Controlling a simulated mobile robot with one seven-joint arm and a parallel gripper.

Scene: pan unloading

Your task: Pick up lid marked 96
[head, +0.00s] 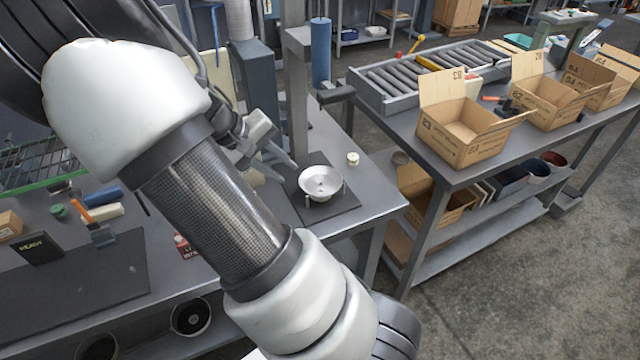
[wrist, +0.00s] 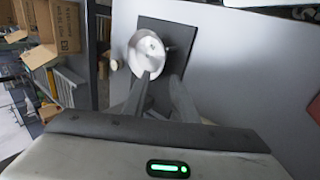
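I cannot read a 96 on anything, so I cannot tell which thing is the marked lid. A shiny round metal pan (head: 309,178) stands on a dark mat (head: 345,203) near the bench's right corner, with small things in it too small to name. The pan (wrist: 137,45) also shows in the wrist view. A small pale round piece (head: 352,158) lies beside the mat; it also shows in the wrist view (wrist: 114,65). My gripper (wrist: 161,80) is open and empty, its left fingertip overlapping the pan's near edge in the picture. In the head view my gripper (head: 280,157) is partly hidden by my arm.
A grey post (head: 298,100) and a blue cylinder (head: 320,55) rise behind the pan. A second table with open cardboard boxes (head: 460,140) and a roller conveyor (head: 410,80) stands to the right. A screwdriver-like orange-handled tool (head: 85,216) lies at the left.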

